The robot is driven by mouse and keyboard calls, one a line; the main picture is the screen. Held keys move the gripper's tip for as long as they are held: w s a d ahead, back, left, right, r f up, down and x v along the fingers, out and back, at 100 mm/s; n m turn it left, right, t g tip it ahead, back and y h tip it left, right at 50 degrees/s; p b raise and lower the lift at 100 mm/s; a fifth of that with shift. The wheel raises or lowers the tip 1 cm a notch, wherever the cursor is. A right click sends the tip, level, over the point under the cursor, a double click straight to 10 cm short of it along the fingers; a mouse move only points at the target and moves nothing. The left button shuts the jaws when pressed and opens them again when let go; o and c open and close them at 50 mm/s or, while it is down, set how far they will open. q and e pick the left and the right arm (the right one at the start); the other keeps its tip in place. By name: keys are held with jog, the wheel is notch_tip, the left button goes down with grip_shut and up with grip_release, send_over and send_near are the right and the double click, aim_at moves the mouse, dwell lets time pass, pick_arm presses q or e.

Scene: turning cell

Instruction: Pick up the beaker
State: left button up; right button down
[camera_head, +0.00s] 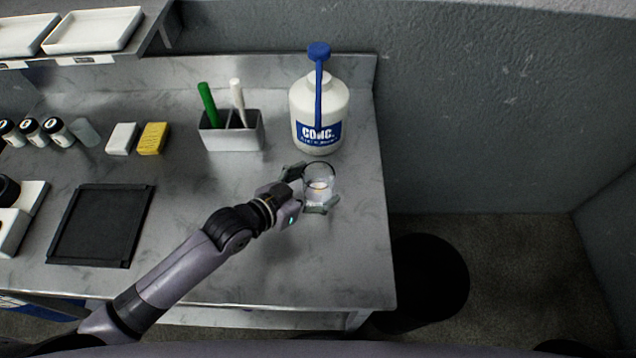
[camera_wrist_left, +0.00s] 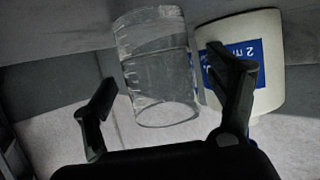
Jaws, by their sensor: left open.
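A clear glass beaker (camera_head: 319,185) stands on the metal bench near its right end, just in front of the white jug. My left gripper (camera_head: 306,189) is at the beaker, with one finger on its far side and one on its near side. In the left wrist view the beaker (camera_wrist_left: 158,68) lies between the two open fingers of the gripper (camera_wrist_left: 165,105), with a visible gap on the left side. On the right the finger overlaps the jug in the picture, and I cannot tell whether it touches the beaker. My right gripper is not in view.
The white jug (camera_head: 320,108) with a blue pump stands right behind the beaker. A grey holder (camera_head: 232,132) with a green and a white pen-like item is at the back. A black mat (camera_head: 100,225) lies to the left. The bench's right edge is close.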

pick_arm(q)
jog(key=shift+w+d+f, duration=0.25)
jog(key=shift+w+d, duration=0.2)
jog(key=shift+w, duration=0.05)
jog(key=c, duration=1.4)
jog(key=shift+r, duration=0.15)
